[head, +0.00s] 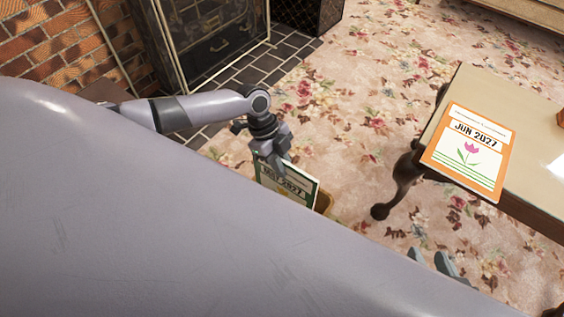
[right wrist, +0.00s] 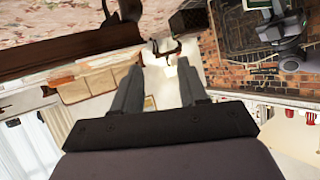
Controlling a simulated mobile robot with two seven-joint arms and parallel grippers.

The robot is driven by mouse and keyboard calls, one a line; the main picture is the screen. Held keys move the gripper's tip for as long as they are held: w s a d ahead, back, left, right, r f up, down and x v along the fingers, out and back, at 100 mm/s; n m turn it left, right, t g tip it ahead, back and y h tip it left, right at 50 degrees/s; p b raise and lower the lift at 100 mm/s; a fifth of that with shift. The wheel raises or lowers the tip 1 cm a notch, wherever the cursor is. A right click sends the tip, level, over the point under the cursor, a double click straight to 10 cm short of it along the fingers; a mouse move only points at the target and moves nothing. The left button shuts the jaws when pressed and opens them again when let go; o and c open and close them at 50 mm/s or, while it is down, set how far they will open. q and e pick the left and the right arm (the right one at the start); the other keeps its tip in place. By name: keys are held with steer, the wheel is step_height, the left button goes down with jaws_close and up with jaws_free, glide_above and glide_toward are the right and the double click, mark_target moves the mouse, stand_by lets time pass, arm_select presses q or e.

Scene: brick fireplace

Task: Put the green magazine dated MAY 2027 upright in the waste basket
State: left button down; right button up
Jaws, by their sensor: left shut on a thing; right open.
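The green-bordered magazine dated MAY 2027 (head: 290,187) hangs roughly upright in my left gripper (head: 279,168), which is shut on its top edge. The tan waste basket (head: 324,202) shows only in part, just behind and to the right of the magazine. My own body hides the magazine's lower part and most of the basket, so I cannot tell whether the magazine is inside it. My right gripper (head: 438,262) is open and empty at the lower right; its spread fingers also show in the right wrist view (right wrist: 160,75).
An orange magazine dated JUN 2027 (head: 470,150) lies on the wooden table (head: 516,165) at the right. The table's curved leg (head: 403,180) stands right of the basket. A fireplace screen (head: 215,45) and brick wall (head: 60,45) are at the back left. Flowered carpet (head: 360,110) is clear between.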

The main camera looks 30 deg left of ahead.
mark_target(282, 182)
arm_select(q)
step_height(282, 182, down, 8)
steer(key=b, duration=0.6)
steer(key=shift+r, duration=0.1)
steer(key=shift+f, duration=0.35)
steer(key=shift+f+b, duration=2.6)
steer(key=shift+f, duration=0.7)
arm_select(e)
steer(key=shift+w+a+f+n+t+y, duration=0.1)
steer(key=shift+f+n+t+y, duration=0.15)
steer(key=shift+t, duration=0.5)
steer(key=shift+w+f+n+t+y, duration=0.15)
steer(key=shift+n+t+y, duration=0.2)
steer(key=shift+t, duration=0.4)
arm_select(q)
steer(key=c, duration=1.1)
jaws_free()
